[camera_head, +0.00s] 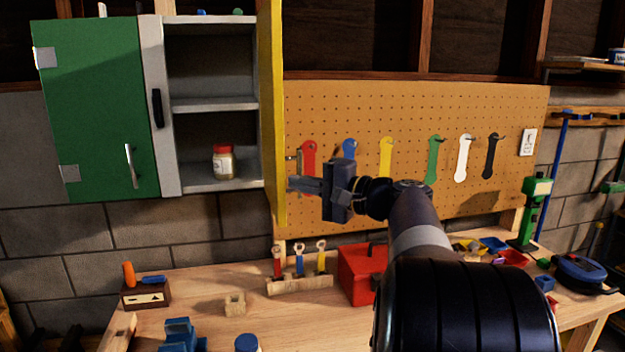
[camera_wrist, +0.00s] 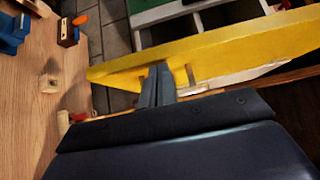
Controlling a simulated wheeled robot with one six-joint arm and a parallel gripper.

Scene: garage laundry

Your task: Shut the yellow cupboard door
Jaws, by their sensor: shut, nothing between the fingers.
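The yellow cupboard door (camera_head: 272,110) stands open, swung out from the right side of the wall cupboard and seen nearly edge-on. The shelves behind it are exposed. My gripper (camera_head: 292,185) is shut and empty beside the door's lower right side. In the wrist view the yellow door (camera_wrist: 240,45) crosses the picture, and my closed fingers (camera_wrist: 158,75) are against or very near its face. I cannot tell whether they touch. A light handle-like piece (camera_wrist: 190,75) shows on the door beside the fingers.
The green cupboard door (camera_head: 95,105) hangs at the left. A jar (camera_head: 223,162) stands on the lower shelf. A pegboard (camera_head: 400,110) with coloured wrenches is behind my arm. The workbench (camera_head: 210,300) below holds a red box (camera_head: 358,275) and tools.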

